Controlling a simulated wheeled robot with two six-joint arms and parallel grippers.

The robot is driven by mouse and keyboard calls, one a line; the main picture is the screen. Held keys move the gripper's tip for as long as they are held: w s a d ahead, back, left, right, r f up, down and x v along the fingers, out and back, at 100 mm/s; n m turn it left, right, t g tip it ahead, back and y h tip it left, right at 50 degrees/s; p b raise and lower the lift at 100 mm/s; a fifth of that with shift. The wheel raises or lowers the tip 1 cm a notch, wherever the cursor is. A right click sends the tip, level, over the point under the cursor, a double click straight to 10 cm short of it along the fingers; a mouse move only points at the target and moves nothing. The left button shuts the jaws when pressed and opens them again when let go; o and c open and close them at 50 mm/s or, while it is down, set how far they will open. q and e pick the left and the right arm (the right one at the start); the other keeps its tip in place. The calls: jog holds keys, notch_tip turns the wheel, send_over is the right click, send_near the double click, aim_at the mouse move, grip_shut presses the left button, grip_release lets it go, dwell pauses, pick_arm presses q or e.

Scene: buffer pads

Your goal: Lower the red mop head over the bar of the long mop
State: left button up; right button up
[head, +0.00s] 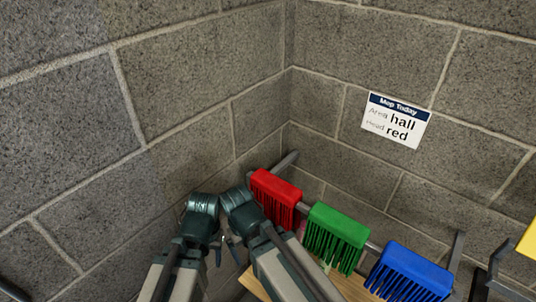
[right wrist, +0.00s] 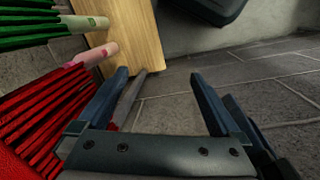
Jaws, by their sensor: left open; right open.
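The red mop head (head: 277,196) is at the left end of a row of mop heads, with its strands hanging down. In the right wrist view its red strands (right wrist: 45,110) fill the left side. My right gripper (right wrist: 160,92) is open, with nothing between its fingers, just right of the red strands. In the head view its wrist is left of the red head and its fingers are hidden. My left gripper (head: 225,250) is low beside the right arm, open, with no object visible in it. I cannot make out the long mop or its bar for certain.
A green mop head (head: 337,236) and a blue one (head: 410,272) follow along a grey rail (head: 286,161). A wooden board (right wrist: 130,35) lies below. A wall sign (head: 397,119) reads "Area hall, Head red". Stone floor (right wrist: 270,90) is clear at right.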

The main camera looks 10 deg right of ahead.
notch_tip(320, 180, up, 18)
jog(key=r+n+y+p, duration=0.1)
jog(key=n+p, duration=0.1)
jog(key=p, duration=1.7)
send_over(275, 196)
jog(key=w+d, duration=0.1)
jog(key=w, duration=0.2)
jog(key=shift+s+d+f, duration=0.1)
jog(key=shift+s+f, duration=0.15)
jog(key=shift+w+n, duration=0.35)
jog(key=shift+n, duration=0.25)
jog(key=shift+w+n, duration=0.15)
jog(key=shift+n, duration=0.15)
jog(key=shift+f+b, duration=0.1)
jog(key=shift+b, duration=0.2)
notch_tip(275, 196, down, 14)
jog(key=b, duration=1.3)
jog(key=shift+b, duration=0.3)
